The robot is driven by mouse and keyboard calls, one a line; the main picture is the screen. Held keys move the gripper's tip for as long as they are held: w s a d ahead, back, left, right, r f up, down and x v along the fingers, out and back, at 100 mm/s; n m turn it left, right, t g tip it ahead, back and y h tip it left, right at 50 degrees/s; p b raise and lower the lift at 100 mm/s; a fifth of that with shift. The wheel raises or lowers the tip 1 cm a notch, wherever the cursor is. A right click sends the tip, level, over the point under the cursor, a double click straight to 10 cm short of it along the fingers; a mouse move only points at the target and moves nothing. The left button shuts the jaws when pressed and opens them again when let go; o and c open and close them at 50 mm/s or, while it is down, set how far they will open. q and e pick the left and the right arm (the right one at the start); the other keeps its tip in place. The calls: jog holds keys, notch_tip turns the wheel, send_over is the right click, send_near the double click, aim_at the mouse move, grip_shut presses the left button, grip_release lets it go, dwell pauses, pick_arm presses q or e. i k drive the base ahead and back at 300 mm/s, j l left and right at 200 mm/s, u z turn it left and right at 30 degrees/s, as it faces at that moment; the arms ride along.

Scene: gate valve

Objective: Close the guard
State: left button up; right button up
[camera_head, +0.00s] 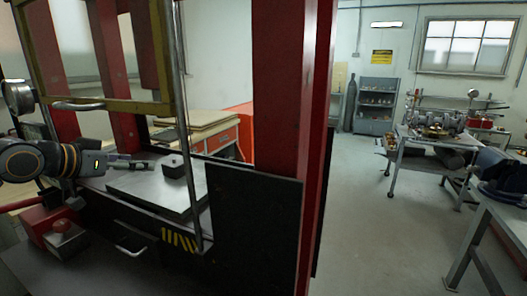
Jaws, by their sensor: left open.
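The guard (132,106) is a yellow-framed see-through panel at the upper left, on the front of a red press. It is raised, with a gap between its lower rail and the press table (150,187). A grey bar handle (78,106) runs along its lower rail. My left gripper (146,163) comes in from the left, below the guard and handle and apart from them. It is open with nothing visible in it, level with the space over the press table. My right gripper is out of view.
A dark block (174,165) sits on the press table. A red column (290,100) and black panel (254,230) stand right of the opening.

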aim_at(166, 108)
jog(key=k+j, duration=0.25)
jog(key=k, duration=0.2)
jog(key=k+j, duration=0.2)
jog(key=k, duration=0.25)
